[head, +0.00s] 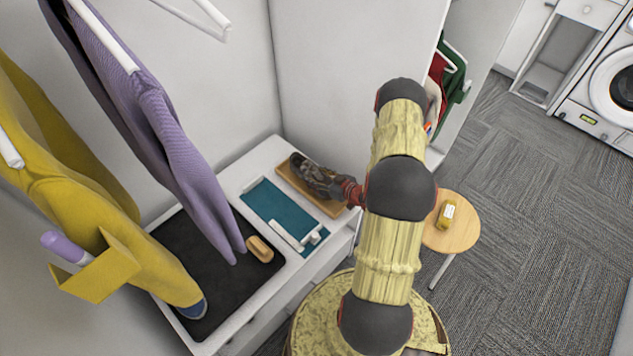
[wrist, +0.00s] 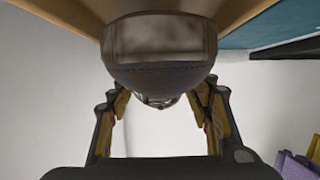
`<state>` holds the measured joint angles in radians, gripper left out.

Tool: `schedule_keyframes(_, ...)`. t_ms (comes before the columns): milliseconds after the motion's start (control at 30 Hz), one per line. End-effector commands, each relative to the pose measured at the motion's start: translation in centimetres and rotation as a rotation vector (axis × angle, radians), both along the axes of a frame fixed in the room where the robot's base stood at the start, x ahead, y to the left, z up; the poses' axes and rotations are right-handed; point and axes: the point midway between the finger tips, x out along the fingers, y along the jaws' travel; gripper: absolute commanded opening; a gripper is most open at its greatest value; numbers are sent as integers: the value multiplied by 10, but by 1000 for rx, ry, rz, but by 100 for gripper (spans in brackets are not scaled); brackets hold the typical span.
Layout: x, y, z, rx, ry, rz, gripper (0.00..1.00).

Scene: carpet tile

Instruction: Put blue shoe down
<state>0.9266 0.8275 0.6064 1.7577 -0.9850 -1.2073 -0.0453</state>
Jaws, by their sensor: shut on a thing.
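A dark grey-brown shoe-like thing (head: 312,174) is at the wooden board (head: 335,207) on the white bench; it does not look blue. My gripper (head: 346,189) reaches it from the right and is shut on it. In the wrist view, its rounded end (wrist: 158,70) sits between the two fingers of my gripper (wrist: 160,102), with the board's edge (wrist: 60,14) close by. I cannot tell whether it touches the board. A small blue thing, perhaps a shoe (head: 194,309), shows on the black mat (head: 190,250), partly hidden by yellow clothing.
A teal mat (head: 270,203) with white pieces (head: 297,238) lies beside the board. A tan brush-like block (head: 260,248) lies on the black mat. Purple (head: 165,130) and yellow (head: 60,150) clothes hang over the left. A round stool (head: 455,232) holds a yellow item (head: 446,214).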

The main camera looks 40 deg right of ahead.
Motion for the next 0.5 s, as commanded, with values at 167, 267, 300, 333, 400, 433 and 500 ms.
schedule_keyframes(167, -1, 1, -24, 3, 2, -1, 17)
schedule_keyframes(267, -1, 1, -22, 2, 1, -1, 17)
schedule_keyframes(300, -1, 1, -22, 2, 1, -1, 17)
schedule_keyframes(333, -1, 1, -22, 2, 1, -1, 17)
schedule_keyframes(400, -1, 1, -22, 2, 1, -1, 17)
schedule_keyframes(433, -1, 1, -23, 2, 1, -1, 17)
schedule_keyframes(500, -1, 1, -26, 2, 1, -1, 17)
